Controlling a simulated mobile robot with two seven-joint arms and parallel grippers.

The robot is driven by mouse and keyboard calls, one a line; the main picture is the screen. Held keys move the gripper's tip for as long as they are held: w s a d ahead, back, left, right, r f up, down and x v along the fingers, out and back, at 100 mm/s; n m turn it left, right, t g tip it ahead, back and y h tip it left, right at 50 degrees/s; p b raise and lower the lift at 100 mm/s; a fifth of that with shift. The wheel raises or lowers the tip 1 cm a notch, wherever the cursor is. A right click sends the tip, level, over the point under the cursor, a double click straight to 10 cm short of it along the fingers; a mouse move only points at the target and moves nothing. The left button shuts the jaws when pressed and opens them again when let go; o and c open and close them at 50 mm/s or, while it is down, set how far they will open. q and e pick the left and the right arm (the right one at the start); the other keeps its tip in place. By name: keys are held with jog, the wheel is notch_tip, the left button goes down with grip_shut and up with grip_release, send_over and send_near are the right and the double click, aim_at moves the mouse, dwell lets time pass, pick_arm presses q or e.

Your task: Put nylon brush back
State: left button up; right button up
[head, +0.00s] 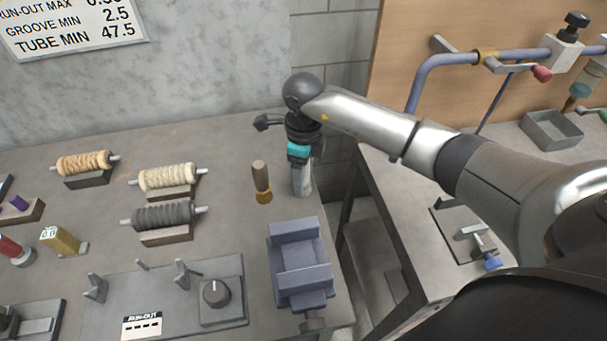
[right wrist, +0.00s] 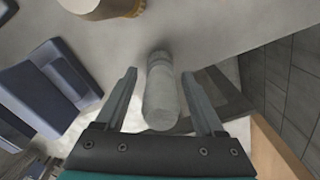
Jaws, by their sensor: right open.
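My right gripper (head: 302,187) points down over the right edge area of the bench in the head view. It also shows in the right wrist view (right wrist: 160,74), with its two fingers apart. A pale grey-white cylinder (right wrist: 160,98) lies between the open fingers, with a gap on both sides. It is probably the nylon brush, but its bristles are not clear. A brush-like piece with a brown wooden top and brass-coloured base (head: 261,180) stands just left of the gripper; its brass part shows in the right wrist view (right wrist: 125,8). My left gripper is not in view.
A blue-grey vise-like block (head: 300,265) stands in front of the gripper. Tan (head: 84,162), cream (head: 168,177) and dark grey (head: 163,216) rollers rest on cradles at left. A run-out fixture (head: 215,293) is at front. A gap separates the second bench (head: 395,215).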

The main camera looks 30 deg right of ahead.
notch_tip(320, 180, up, 12)
jog(key=shift+f, duration=0.25)
